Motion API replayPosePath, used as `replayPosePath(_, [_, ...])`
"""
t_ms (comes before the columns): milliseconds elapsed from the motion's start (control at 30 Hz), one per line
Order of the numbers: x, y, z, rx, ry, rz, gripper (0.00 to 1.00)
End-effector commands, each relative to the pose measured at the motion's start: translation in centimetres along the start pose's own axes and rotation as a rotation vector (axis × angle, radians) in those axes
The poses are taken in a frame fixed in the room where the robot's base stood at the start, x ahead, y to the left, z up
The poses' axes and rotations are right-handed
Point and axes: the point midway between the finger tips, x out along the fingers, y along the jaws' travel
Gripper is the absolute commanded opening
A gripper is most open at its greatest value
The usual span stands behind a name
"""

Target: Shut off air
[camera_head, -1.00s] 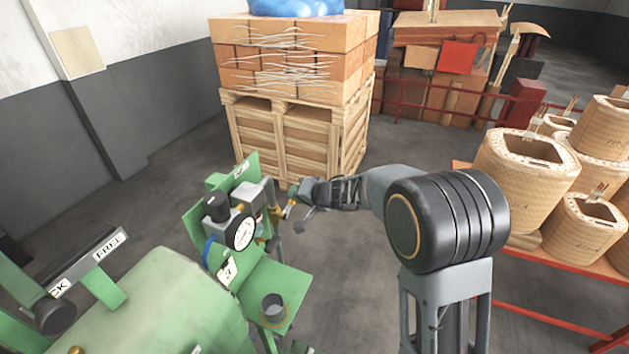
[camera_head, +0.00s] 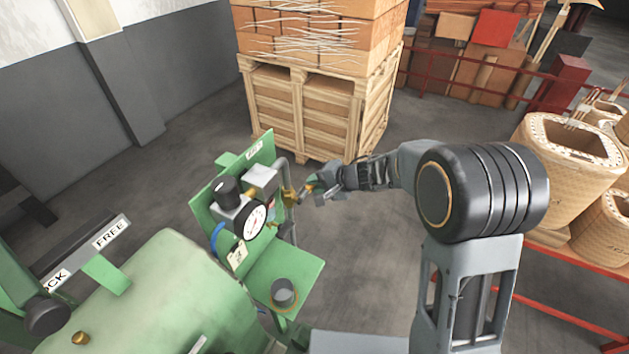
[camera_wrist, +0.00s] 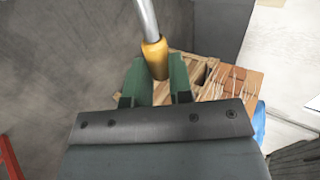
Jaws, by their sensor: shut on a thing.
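A brass valve (camera_head: 289,197) sits on a grey pipe (camera_head: 284,172) at the right side of the green air panel (camera_head: 264,152). My gripper (camera_head: 307,190) reaches it from the right. In the wrist view, the valve (camera_wrist: 154,58) shows as a yellow brass body at the end of the grey pipe (camera_wrist: 146,18). The green fingers of my gripper (camera_wrist: 156,80) stand on both sides of it, shut on it. The valve's lever cannot be made out clearly. A round white pressure gauge (camera_head: 256,221) and a black regulator knob (camera_head: 227,190) sit left of the valve.
A green bracket holds a grey cup (camera_head: 284,293) below the gauge. The green machine (camera_head: 150,290) fills the lower left. A wooden crate (camera_head: 312,120) stands behind. Coils (camera_head: 565,150) stand on a red-edged rack at right. Grey floor between is clear.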

Motion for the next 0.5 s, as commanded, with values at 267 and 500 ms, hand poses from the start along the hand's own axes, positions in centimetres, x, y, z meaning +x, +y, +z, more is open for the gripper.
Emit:
replayPosePath(267, [-0.01,0.25,0.05,0.005,-0.004,0.002,0.00])
replayPosePath(500, [-0.05,0.21,0.00,0.004,-0.002,0.001,0.38])
